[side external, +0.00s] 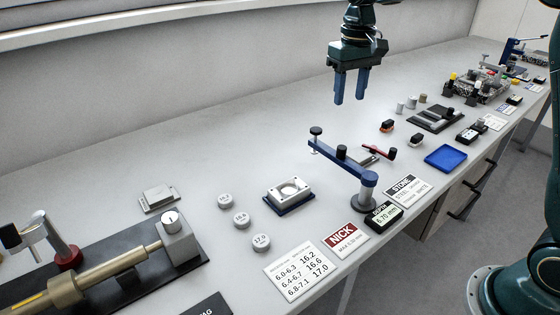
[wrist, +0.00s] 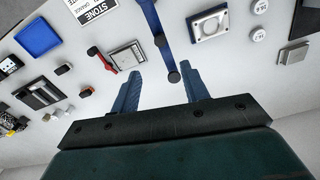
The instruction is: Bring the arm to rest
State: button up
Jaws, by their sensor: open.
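My gripper (side external: 351,98) hangs above the long light-grey bench, fingers pointing down and apart, with nothing between them. In the wrist view the two blue fingers (wrist: 158,90) stand apart, and a blue arm-like bar of a fixture shows beyond them. In the side view that blue fixture (side external: 340,160) stands on the bench below and in front of my gripper, and my fingers are clear of it.
A white block with a round opening (side external: 289,191), several round weights marked with numbers (side external: 241,219) and a blue tray (side external: 446,158) lie on the bench. A NICK card (side external: 341,238) and a digital readout (side external: 384,215) are near the front edge. Bare bench lies behind the fixture.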

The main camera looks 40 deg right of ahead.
jog(key=s+a+r+t, duration=0.1)
jog(key=s+r, duration=0.2)
jog(key=s, duration=0.4)
jog(key=s+a+r+t, duration=0.1)
jog(key=s+r+t, duration=0.1)
jog(key=s, duration=0.6)
jog(key=s+a+f+n+t, duration=0.1)
jog(key=s+f, duration=0.3)
jog(key=s, duration=0.9)
jog(key=shift+s+f+n+t, duration=0.2)
jog(key=shift+s+n+t, duration=0.2)
jog(key=shift+t, duration=0.4)
